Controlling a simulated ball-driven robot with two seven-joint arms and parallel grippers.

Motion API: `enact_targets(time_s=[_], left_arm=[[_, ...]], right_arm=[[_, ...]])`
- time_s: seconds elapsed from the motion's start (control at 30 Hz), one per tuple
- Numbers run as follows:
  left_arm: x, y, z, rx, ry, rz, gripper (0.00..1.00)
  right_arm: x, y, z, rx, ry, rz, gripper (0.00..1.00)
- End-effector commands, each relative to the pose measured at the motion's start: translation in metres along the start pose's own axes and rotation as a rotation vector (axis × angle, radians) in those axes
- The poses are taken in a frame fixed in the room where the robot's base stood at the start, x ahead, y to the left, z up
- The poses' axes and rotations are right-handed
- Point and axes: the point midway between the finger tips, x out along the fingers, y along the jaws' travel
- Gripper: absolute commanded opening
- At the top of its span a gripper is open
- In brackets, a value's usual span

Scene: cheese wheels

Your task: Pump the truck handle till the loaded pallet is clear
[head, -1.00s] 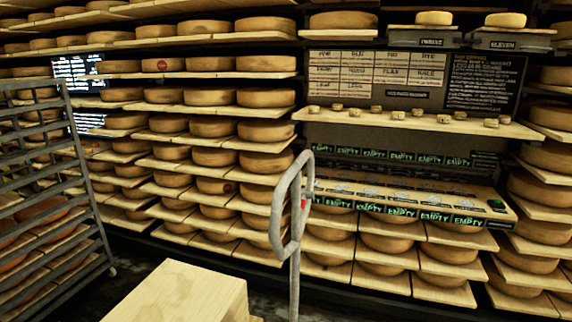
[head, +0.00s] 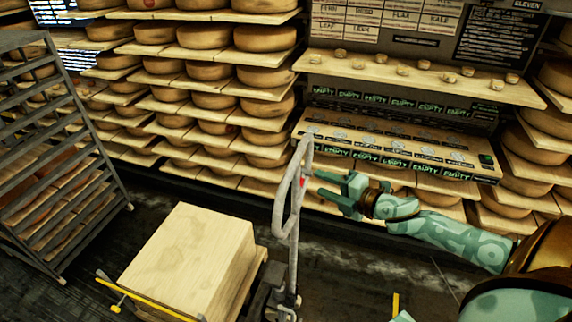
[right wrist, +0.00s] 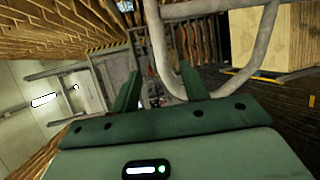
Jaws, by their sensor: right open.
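The truck handle (head: 279,212) is an upright grey tube loop with a small red part on it, standing right of the load in the head view. My right gripper (head: 320,184) is open and empty, its fingers pointing left at the upper handle, close beside it. In the right wrist view the handle (right wrist: 158,45) passes just beyond the open fingers (right wrist: 160,86); I cannot tell whether they touch. The load is a pale wooden box (head: 190,245) on a low pallet (head: 252,280); the gap under the pallet is not clear. My left gripper is out of view.
A grey metal rack (head: 60,160) stands at the left. Shelves of cheese wheels (head: 262,80) fill the back wall. A ledge with "EMPTY" labels (head: 400,150) lies behind my right gripper. Dark floor (head: 350,265) is open right of the truck.

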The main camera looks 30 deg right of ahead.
Motion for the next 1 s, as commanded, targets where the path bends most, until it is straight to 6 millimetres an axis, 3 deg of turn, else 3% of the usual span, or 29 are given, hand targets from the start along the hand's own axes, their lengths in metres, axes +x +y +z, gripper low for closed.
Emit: enact_targets(time_s=[0.53, 0.7, 1.0], left_arm=[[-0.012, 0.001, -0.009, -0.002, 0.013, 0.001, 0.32], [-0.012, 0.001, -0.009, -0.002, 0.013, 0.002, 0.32], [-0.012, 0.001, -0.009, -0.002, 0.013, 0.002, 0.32]], right_arm=[[0.116, 0.001, 0.001, 0.004, -0.003, 0.002, 0.45], [0.132, 0.000, 0.001, 0.004, -0.002, 0.001, 0.45], [0.136, -0.001, 0.001, 0.004, -0.002, -0.001, 0.45]])
